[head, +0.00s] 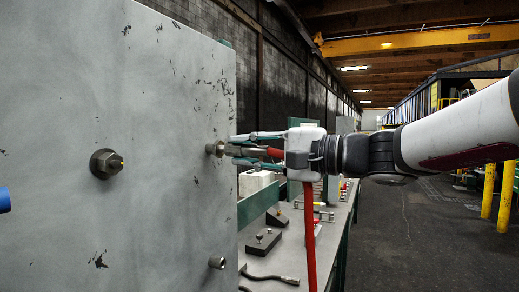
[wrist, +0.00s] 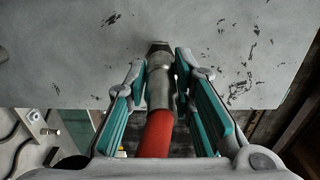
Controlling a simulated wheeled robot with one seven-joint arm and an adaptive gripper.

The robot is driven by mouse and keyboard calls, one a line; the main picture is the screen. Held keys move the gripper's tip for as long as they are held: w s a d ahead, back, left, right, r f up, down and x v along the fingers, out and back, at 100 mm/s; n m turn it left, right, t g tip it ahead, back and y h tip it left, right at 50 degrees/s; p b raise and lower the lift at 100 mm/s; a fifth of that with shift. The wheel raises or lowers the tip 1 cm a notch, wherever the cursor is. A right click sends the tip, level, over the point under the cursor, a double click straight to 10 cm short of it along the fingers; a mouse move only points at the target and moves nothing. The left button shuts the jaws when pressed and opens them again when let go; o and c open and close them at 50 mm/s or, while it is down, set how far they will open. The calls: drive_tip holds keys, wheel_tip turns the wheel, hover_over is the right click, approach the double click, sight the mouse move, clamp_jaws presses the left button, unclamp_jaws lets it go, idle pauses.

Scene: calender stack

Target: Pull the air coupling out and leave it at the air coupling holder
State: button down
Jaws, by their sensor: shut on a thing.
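The air coupling (head: 232,150) is a grey metal sleeve on the end of a red hose (head: 309,225). It meets a metal fitting (head: 214,148) on the right part of the grey panel. My gripper (head: 240,149) is shut on the coupling, one teal-padded finger on each side. In the wrist view, the coupling (wrist: 160,82) lies between the finger pads, its far end against the hex fitting (wrist: 159,48), and the red hose (wrist: 156,137) runs back toward my palm. I cannot tell for sure which part is the coupling holder.
The grey panel (head: 100,60) fills the left. The aisle right is open.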

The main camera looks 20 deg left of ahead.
drive_tip(key=shift+s+d+p, duration=0.1)
drive_tip(key=shift+d+p, duration=0.35)
drive_tip(key=shift+d, duration=0.95)
